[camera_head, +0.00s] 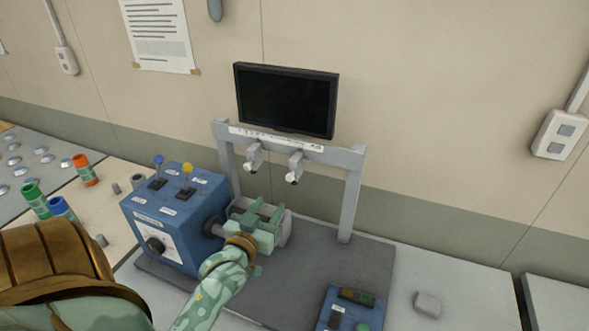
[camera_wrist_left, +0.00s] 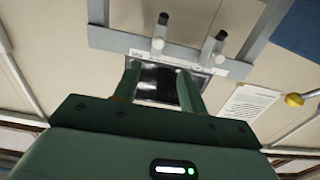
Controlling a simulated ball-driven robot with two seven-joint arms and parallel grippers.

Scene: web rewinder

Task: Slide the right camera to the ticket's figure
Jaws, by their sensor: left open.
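The right camera (camera_head: 294,167) hangs near the middle of the bar, and the left camera (camera_head: 253,155) hangs closer to the left post. A pale scale strip (camera_head: 265,135) runs along the bar; its figures are too small to read. My green left gripper (camera_head: 258,213) is open and empty, below and in front of the cameras, touching neither. In the left wrist view, both cameras show beyond the fingers, the right one (camera_wrist_left: 158,44) at the left. My right gripper is out of view.
A black monitor (camera_head: 287,100) stands behind the crossbar. A blue control box (camera_head: 170,225) with two levers is left of the gripper. A printed sheet (camera_head: 158,35) is on the wall, unreadable. A blue button box (camera_head: 350,309) sits at front right.

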